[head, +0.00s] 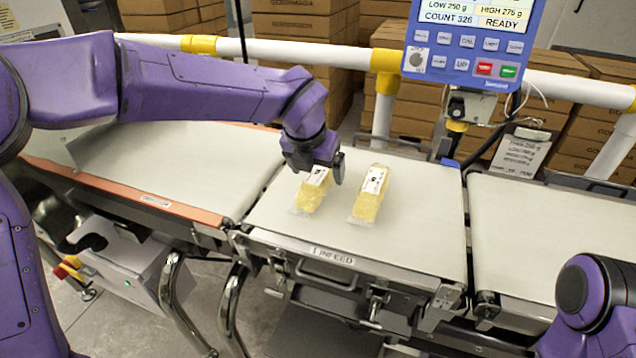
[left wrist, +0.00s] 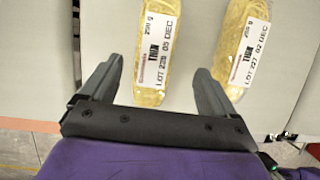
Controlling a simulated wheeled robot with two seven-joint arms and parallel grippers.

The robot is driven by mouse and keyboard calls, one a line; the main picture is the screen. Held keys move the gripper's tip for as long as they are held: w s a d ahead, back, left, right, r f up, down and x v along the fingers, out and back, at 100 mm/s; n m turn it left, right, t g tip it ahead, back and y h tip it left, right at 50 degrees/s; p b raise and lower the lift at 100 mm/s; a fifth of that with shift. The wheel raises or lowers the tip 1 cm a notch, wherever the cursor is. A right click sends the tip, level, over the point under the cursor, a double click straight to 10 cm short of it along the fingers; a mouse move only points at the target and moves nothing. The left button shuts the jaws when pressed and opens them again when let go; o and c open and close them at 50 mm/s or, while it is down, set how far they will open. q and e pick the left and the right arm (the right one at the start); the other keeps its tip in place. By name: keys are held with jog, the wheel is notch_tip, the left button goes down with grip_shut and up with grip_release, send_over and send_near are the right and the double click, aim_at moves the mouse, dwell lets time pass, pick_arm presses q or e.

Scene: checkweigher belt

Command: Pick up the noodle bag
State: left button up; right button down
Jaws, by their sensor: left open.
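Two yellow noodle bags in clear wrap with white labels lie on the middle belt section. The left noodle bag (head: 311,192) is partly hidden by my left gripper (head: 316,176) in the head view. The right noodle bag (head: 370,194) lies a short way beside it, apart. In the left wrist view, my left gripper (left wrist: 157,88) is open, with the left noodle bag (left wrist: 152,50) ahead between its fingers; its label reads LOT 228, 05 DEC. The right noodle bag (left wrist: 242,45) lies just beyond the right finger; its label reads LOT 227, 02 DEC. My right gripper is out of view.
The middle belt (head: 420,215) is bare around the bags. A blue display panel (head: 468,45) stands behind, reading COUNT 326 and READY. A white rail (head: 270,50) runs along the back, with stacked cartons behind it. Further belts lie left (head: 170,165) and right (head: 540,230).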

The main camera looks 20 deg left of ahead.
aim_at(316, 175)
pick_arm(q)
jog(key=x, duration=0.5)
jog(key=shift+w+a+f, duration=0.1)
jog(key=shift+w+a, duration=0.1)
jog(key=shift+a, duration=0.2)
jog(key=c, duration=1.3)
jog(key=shift+c, duration=0.2)
